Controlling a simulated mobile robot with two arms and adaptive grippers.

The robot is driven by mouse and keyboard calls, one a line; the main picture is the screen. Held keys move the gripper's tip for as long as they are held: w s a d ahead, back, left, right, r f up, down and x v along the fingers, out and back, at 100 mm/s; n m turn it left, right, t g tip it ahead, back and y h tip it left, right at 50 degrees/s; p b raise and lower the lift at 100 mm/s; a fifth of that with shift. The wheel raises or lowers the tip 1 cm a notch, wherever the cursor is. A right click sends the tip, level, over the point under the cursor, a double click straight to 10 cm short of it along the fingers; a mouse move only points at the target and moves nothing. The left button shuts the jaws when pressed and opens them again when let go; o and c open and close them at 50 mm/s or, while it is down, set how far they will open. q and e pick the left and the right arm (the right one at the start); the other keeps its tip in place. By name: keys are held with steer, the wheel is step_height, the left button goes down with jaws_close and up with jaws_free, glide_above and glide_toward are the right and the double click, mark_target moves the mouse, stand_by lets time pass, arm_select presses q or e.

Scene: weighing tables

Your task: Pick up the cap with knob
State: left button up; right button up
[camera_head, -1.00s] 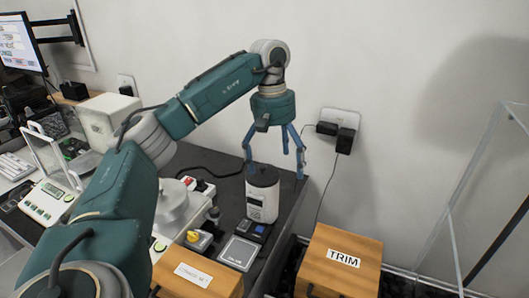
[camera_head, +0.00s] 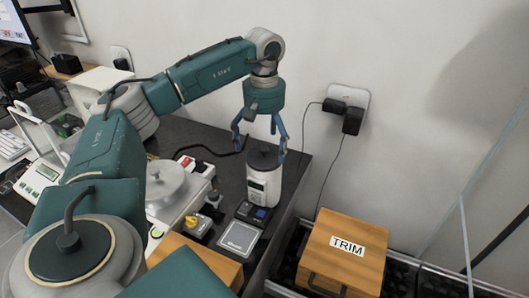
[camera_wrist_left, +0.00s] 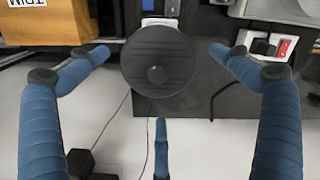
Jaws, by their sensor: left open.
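The cap with knob (camera_wrist_left: 158,58) is a dark round ribbed disc with a small knob at its middle. It sits on top of a white cylindrical container (camera_head: 262,188) near the far right corner of the dark table. In the head view the cap (camera_head: 264,158) is partly behind my left gripper's fingers. My left gripper (camera_head: 260,150) points down, its blue fingers spread open around and above the cap. In the left wrist view the fingers (camera_wrist_left: 155,90) are apart from the cap on its sides. My right gripper is not in view.
A wooden TRIM box (camera_head: 330,270) stands right of the table. A small black device (camera_head: 254,213), a flat silver-topped scale (camera_head: 240,238) and a yellow-knobbed box (camera_head: 199,225) lie in front of the container. A red-switched power strip (camera_head: 188,163) is to its left. Wall plugs (camera_head: 346,112) are behind.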

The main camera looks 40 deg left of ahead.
arm_select(q)
steer(key=shift+f, duration=1.2)
steer(key=c, duration=1.1)
steer(key=shift+c, duration=0.3)
steer(key=shift+r, duration=0.15)
